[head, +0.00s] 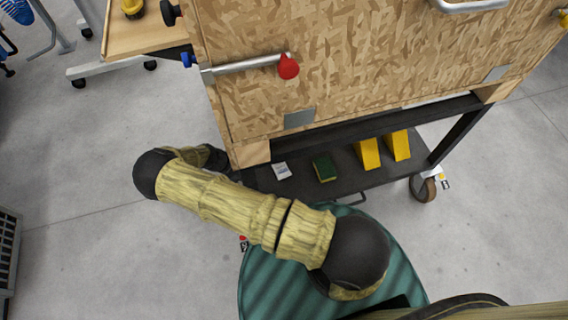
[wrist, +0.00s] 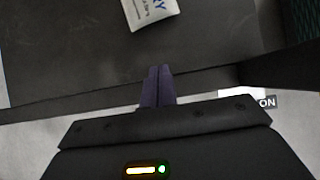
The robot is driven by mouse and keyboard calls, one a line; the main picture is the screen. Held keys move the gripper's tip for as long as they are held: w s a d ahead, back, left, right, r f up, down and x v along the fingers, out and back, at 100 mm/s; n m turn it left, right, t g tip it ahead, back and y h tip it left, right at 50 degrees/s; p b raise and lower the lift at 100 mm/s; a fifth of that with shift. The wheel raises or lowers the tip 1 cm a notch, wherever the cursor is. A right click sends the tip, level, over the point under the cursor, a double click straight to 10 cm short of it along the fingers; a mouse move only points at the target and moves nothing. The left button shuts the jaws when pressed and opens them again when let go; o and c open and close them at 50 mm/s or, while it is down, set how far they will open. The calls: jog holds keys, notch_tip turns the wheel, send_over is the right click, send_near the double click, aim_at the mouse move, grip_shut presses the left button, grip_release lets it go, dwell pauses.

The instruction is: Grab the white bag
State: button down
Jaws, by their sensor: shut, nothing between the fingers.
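The white bag (head: 281,170) lies on the dark lower shelf of the wooden cart, near the shelf's left end in the head view. In the wrist view the white bag (wrist: 151,10) shows at the top edge, partly cut off, with dark lettering on it. My gripper (wrist: 157,72) is shut and empty, with its fingertips over the shelf's edge. The bag is ahead of the fingertips and apart from them. In the head view my gripper is hidden behind my arm and the cart.
The dark shelf (head: 352,183) also holds a green and yellow sponge (head: 324,168) and yellow blocks (head: 367,153) to the right. The wooden panel (head: 330,60) stands above the shelf. A caster wheel (head: 423,188) is at the right. Open grey floor lies to the left.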

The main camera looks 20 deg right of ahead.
aim_at(284, 167)
jog(key=d+b, duration=0.3)
jog(key=d, duration=0.9)
jog(key=shift+d+f, duration=0.1)
jog(key=shift+d, duration=0.15)
jog(key=shift+a+f+b, duration=0.2)
jog(key=shift+f+b, duration=0.25)
jog(key=shift+f, duration=0.2)
jog(key=shift+s+f, duration=0.1)
jog(key=shift+f, duration=0.05)
jog(key=shift+a, duration=0.1)
